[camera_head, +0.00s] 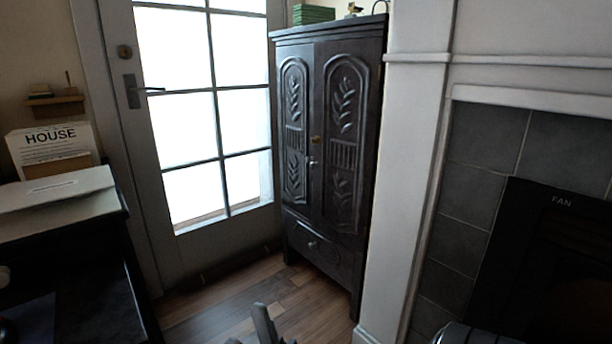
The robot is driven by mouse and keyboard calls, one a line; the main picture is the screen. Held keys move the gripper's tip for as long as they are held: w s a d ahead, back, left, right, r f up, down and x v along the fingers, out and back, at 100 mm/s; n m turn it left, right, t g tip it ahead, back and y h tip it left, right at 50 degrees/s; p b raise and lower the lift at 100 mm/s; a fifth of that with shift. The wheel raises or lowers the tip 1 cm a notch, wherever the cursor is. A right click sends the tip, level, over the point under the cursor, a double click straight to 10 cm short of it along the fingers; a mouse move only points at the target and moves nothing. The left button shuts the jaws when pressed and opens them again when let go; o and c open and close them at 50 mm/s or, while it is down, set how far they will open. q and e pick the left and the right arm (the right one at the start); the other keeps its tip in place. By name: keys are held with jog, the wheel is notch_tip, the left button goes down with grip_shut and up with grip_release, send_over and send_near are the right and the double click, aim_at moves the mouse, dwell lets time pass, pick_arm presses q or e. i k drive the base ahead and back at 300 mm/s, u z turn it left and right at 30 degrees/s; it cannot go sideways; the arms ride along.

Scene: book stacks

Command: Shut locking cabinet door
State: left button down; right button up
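A dark wooden cabinet (332,232) stands in the corner between the glazed door and the white fireplace surround. Its left door (294,130) and right door (345,140) have carved leaf panels. Both doors look flush or nearly flush; I cannot tell if one is slightly ajar. A brass lock (316,139) and a small pale handle (313,162) sit near where the doors meet. A grey gripper (263,325), apparently my left, pokes in at the bottom edge, in front of the cabinet and apart from it. Its opening is cut off. My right gripper does not show.
The white fireplace surround (417,150) stands close on the cabinet's right, with a dark fan heater (545,270) beyond. A dark desk (80,270) is at left. The wooden floor (225,300) before the cabinet is clear. A green box (313,14) is on top of the cabinet.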

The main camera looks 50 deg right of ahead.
aim_at(348, 74)
jog(key=z, duration=0.4)
jog(key=k, duration=1.1)
jog(key=z, duration=1.3)
jog(key=i, duration=0.8)
jog(key=u, duration=0.8)
jog(key=i, duration=0.6)
jog(key=u, duration=0.6)
